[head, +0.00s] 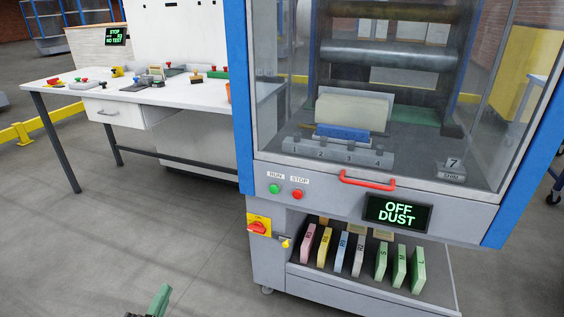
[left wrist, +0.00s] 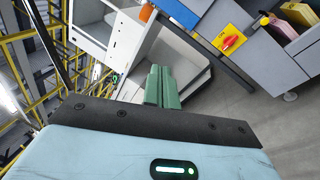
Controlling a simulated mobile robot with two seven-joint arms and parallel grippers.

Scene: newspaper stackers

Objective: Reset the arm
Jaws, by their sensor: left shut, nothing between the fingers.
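My left gripper (head: 160,298) shows only in part at the bottom edge of the head view, as a green finger over the bare floor. In the left wrist view my left gripper (left wrist: 162,86) has its two green fingers side by side, shut, with nothing between them. It is apart from the machine and the table. My right gripper is in neither view.
A blue-framed glass machine (head: 242,110) with a red handle (head: 367,181) and an "OFF DUST" display (head: 398,212) stands at the right. Its lower shelf (head: 370,285) holds several coloured blocks. A white table (head: 190,95) with small items stands at the left. The floor between is clear.

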